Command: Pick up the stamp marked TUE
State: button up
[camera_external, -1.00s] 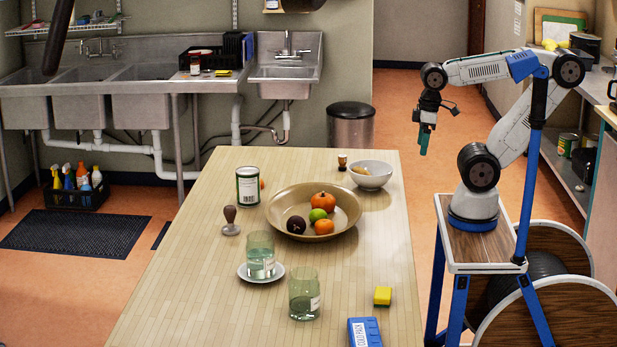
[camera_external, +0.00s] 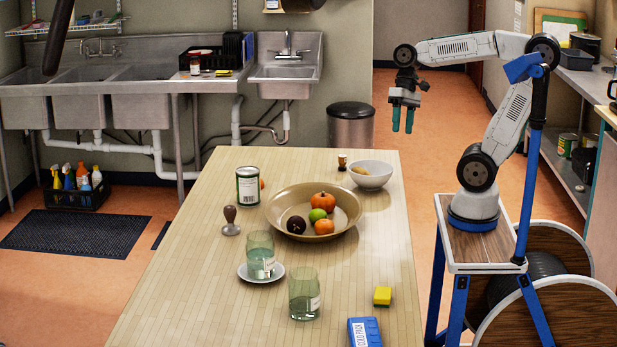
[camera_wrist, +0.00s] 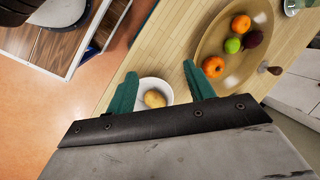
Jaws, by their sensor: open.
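A stamp with a brown handle and a pale round base (camera_external: 231,222) stands upright on the table, left of the wide bowl. It also shows in the wrist view (camera_wrist: 270,69) beyond that bowl. A small brown, dark-topped object (camera_external: 342,161), perhaps a second stamp, stands near the back edge. No TUE marking can be read on either. My gripper (camera_external: 402,122) is open and empty, with green fingers pointing down, in the air right of the table's far end. In the wrist view its fingers (camera_wrist: 160,75) appear on either side of the white bowl.
A wide tan bowl (camera_external: 272,220) holds several fruits. A white bowl (camera_external: 371,180) with a potato-like item stands behind it. A can (camera_external: 247,186), two glasses (camera_external: 260,256) (camera_external: 304,294), a sponge (camera_external: 382,296) and a blue box (camera_external: 364,331) are on the table.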

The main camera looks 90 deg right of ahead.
jog(key=w+d+m+t+y, duration=0.4)
jog(key=w+d+m+t, duration=0.1)
jog(key=w+d+m, duration=0.6)
jog(key=w+d+m+t, duration=0.1)
jog(key=d+m+t, duration=0.4)
jog(key=d+m, duration=0.85)
jog(key=n, duration=0.3)
send_near(342, 156)
jog(key=shift+w+a+f+t+h, duration=0.3)
jog(key=shift+w+a+f, duration=0.2)
jog(key=shift+a+f, duration=0.35)
jog(key=shift+w+a+f, duration=0.15)
jog(key=shift+f, duration=0.1)
jog(key=x, duration=0.7)
jog(key=shift+w+r, duration=0.1)
jog(key=shift+w, duration=0.2)
jog(key=c, duration=1.1)
